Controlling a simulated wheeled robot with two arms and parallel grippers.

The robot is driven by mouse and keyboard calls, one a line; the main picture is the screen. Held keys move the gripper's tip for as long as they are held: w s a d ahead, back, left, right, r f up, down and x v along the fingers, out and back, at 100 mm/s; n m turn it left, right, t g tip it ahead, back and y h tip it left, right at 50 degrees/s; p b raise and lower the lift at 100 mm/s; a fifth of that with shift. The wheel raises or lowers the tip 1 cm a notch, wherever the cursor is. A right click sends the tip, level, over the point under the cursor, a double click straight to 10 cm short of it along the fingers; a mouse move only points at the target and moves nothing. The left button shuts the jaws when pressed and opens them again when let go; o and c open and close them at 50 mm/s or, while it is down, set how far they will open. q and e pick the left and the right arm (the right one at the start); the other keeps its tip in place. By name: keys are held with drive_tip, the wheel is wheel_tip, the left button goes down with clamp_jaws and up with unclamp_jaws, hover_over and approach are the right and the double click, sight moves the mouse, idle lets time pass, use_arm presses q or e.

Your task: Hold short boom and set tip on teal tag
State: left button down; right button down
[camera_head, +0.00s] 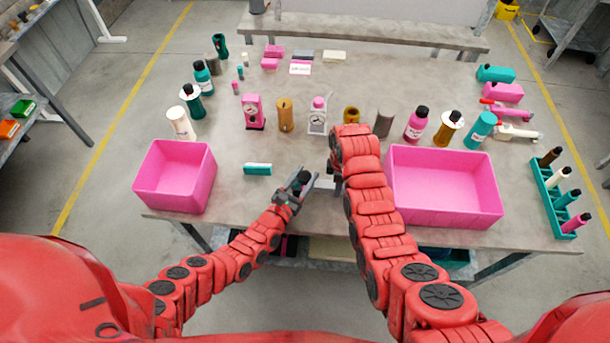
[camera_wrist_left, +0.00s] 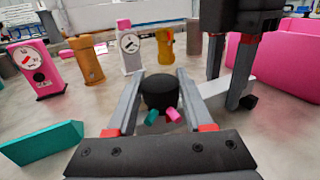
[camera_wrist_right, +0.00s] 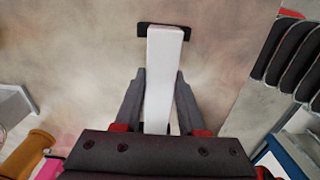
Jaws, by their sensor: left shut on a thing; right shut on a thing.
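My left gripper (camera_head: 303,181) is shut on a dark round-topped piece, also seen between its fingers in the left wrist view (camera_wrist_left: 160,92). A small teal tab (camera_wrist_left: 151,117) and a small pink tab (camera_wrist_left: 173,115) show at its near side. My right gripper (camera_wrist_right: 160,75) points down close to the right of the left one. It is shut on a white bar (camera_wrist_right: 163,60) with a black crosspiece at its far end, probably the short boom. A teal block (camera_head: 257,169) lies on the table left of my left gripper. I cannot tell which teal piece is the tag.
Pink bins stand at the left (camera_head: 176,206) and right (camera_head: 445,217) of the grey table. Gauges, bottles and cylinders form a row behind the grippers, including a pink gauge (camera_head: 254,112). A teal rack (camera_head: 555,195) stands at the far right. Bare table surrounds the teal block.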

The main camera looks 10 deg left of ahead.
use_arm(q)
drive_tip(key=n+y, duration=0.2)
drive_tip(key=y, duration=0.1)
drive_tip(key=n+t+y, duration=0.1)
drive_tip(key=n+y, duration=0.1)
drive_tip(key=y, duration=0.1)
drive_tip(key=shift+d+n+t+y, duration=0.1)
drive_tip(key=shift+n+t+y, duration=0.2)
drive_tip(key=shift+n+y, duration=0.1)
drive_tip(key=n+y, duration=0.2)
drive_tip(key=y, duration=0.1)
drive_tip(key=n+g+y, duration=0.1)
drive_tip(key=n+y, duration=0.1)
drive_tip(key=y, duration=0.2)
drive_tip(key=shift+n+y, duration=0.3)
drive_tip(key=shift+n, duration=0.1)
drive_tip(key=shift+c, duration=1.4)
unclamp_jaws()
drive_tip(key=v, duration=1.2)
drive_tip(key=shift+r, duration=0.25)
